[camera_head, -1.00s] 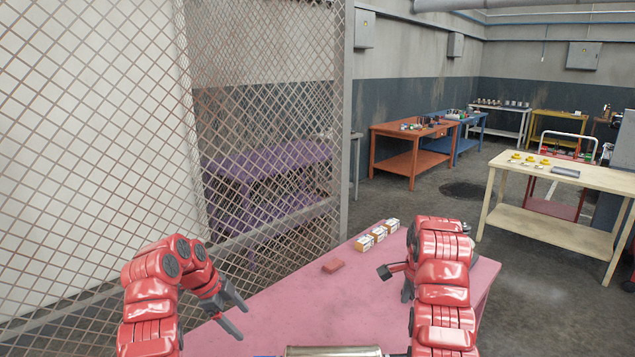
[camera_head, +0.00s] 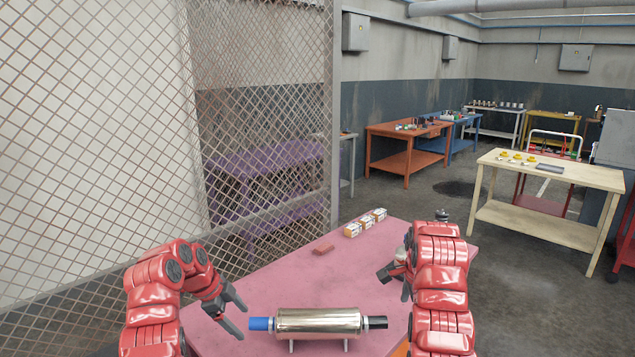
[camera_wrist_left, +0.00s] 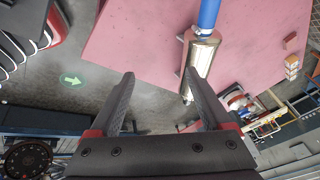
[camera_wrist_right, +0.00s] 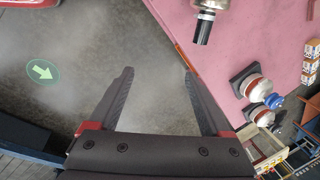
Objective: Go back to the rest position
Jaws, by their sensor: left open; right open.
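My left gripper (camera_head: 233,309) is open and empty, above the near left part of the pink table (camera_head: 270,285). Its spread fingers (camera_wrist_left: 160,95) show in the left wrist view with nothing between them. My right gripper (camera_wrist_right: 160,95) is open and empty in the right wrist view, over the floor beside the table edge. In the head view my right forearm mostly hides it. A shiny metal cylinder (camera_head: 318,322) with a blue end and a black end lies on a stand on the table, between my two arms. Neither gripper touches it.
Small orange-white boxes (camera_head: 366,222) and a red block (camera_head: 323,248) lie on the pink table. Parts with round tops (camera_wrist_right: 252,86) stand near its right edge. A mesh fence (camera_head: 265,120) rises at the left. A cream table (camera_head: 545,172) stands at right, with open floor between.

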